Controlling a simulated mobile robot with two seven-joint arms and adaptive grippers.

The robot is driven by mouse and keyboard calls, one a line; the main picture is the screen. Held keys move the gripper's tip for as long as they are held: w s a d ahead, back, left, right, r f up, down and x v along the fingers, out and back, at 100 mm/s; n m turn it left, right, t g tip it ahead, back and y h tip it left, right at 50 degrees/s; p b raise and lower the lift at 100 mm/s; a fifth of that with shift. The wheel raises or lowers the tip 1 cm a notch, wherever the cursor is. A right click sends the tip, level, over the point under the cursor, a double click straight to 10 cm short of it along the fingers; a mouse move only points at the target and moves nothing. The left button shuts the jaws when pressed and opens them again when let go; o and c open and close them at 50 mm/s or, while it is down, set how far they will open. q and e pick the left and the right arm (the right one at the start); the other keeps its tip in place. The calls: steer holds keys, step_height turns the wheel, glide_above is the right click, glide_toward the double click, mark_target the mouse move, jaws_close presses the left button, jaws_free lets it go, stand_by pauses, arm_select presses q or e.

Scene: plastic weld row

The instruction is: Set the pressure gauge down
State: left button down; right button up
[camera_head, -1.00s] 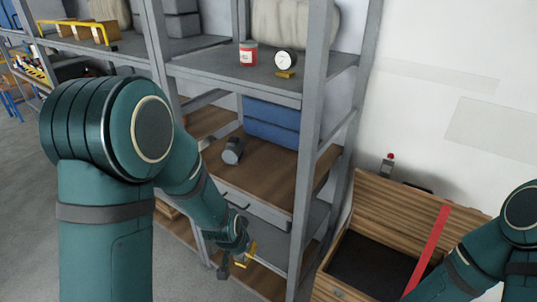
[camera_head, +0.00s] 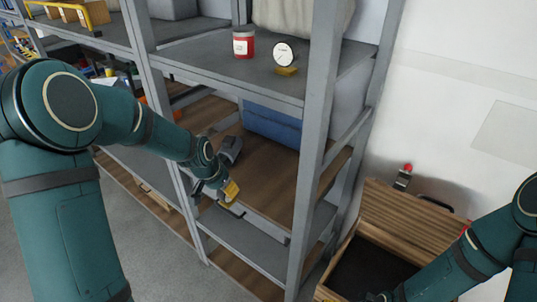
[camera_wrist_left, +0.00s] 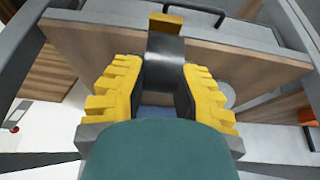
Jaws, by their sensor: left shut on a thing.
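The pressure gauge (camera_wrist_left: 165,65) shows in the left wrist view as a dark rounded body with a brass stub at its top end; its dial face is hidden. My left gripper (camera_head: 229,191) is shut on it, with the yellow finger pads (camera_wrist_left: 120,82) on both sides of the body. In the head view the gripper is at the front of the wooden shelf (camera_head: 268,180), above a drawer handle (camera_head: 232,210). The gauge is hard to make out there.
A red can (camera_head: 243,43) and another white-faced dial with a brass base (camera_head: 285,54) stand on the upper shelf (camera_head: 200,55). A grey cylinder (camera_head: 230,149) and a blue bin (camera_head: 271,128) are on the wooden shelf. A rack post (camera_head: 316,130) rises right of it. The wooden crate (camera_head: 420,222) is open.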

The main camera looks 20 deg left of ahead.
arm_select(q)
steer(key=shift+w+d+f, duration=0.6)
steer(key=shift+w+d, duration=0.4)
steer(key=shift+w, duration=1.65)
steer(key=shift+w+d+f, duration=0.55)
steer(key=shift+w+d, duration=0.45)
steer(key=shift+w, duration=1.7)
steer(key=shift+w+d+f, duration=0.6)
steer(key=shift+w+d, duration=0.4)
steer(key=shift+w, duration=1.65)
steer(key=shift+f, duration=0.15)
steer(key=c, duration=0.9)
jaws_free()
steer(key=shift+o, duration=0.2)
